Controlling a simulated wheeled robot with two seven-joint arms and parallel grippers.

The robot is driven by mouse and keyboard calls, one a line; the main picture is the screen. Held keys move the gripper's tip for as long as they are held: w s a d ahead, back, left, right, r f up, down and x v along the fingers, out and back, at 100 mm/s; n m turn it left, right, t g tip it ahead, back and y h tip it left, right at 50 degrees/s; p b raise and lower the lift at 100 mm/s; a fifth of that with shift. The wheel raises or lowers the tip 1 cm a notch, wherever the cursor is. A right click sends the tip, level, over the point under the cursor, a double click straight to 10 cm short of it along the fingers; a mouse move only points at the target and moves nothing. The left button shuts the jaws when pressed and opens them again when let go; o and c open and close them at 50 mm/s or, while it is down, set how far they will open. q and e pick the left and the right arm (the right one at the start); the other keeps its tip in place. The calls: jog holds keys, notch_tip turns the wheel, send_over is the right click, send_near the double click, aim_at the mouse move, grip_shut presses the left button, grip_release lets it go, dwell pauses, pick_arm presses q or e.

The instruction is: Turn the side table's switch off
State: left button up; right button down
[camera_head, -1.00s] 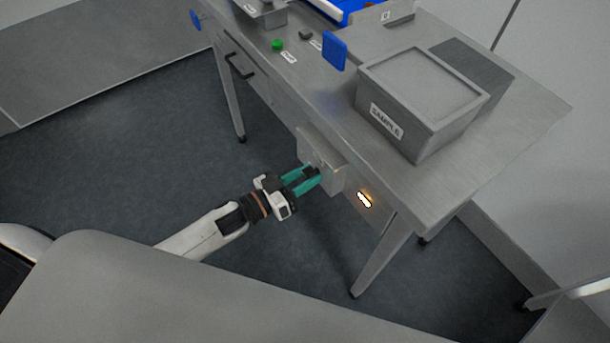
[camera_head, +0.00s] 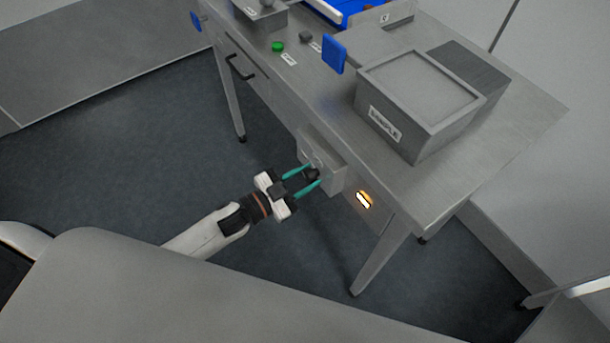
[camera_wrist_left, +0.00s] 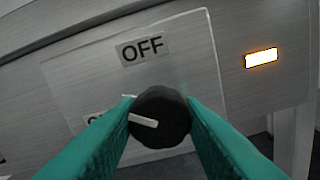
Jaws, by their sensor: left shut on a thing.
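The switch is a black round knob (camera_wrist_left: 160,117) with a white pointer bar, on a grey switch box (camera_head: 335,168) on the side table's front. In the left wrist view an OFF label (camera_wrist_left: 142,49) sits above the knob. A second label at the left is mostly hidden by a finger. The white bar points left and slightly up, toward that second label, not at OFF. My left gripper (camera_head: 307,177) has its teal fingers around the knob, one on each side, and is shut on it; the fingers also show in the left wrist view (camera_wrist_left: 160,125). My right gripper is not in view.
A lit orange-white lamp (camera_head: 363,200) is on the table front right of the switch box. The table (camera_head: 450,190) carries a grey SAMPLE box (camera_head: 445,137), a green button (camera_head: 277,46) and a blue paddle (camera_head: 334,54). Floor before the table is clear.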

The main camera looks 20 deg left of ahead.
pick_arm(q)
jog(key=m, duration=0.5)
jog(key=shift+m, duration=0.3)
jog(key=m+b, duration=0.1)
jog(key=m, duration=0.4)
jog(key=shift+m, duration=0.4)
jog(key=o, duration=1)
jog(key=b+v, duration=0.1)
jog(key=v, duration=1.1)
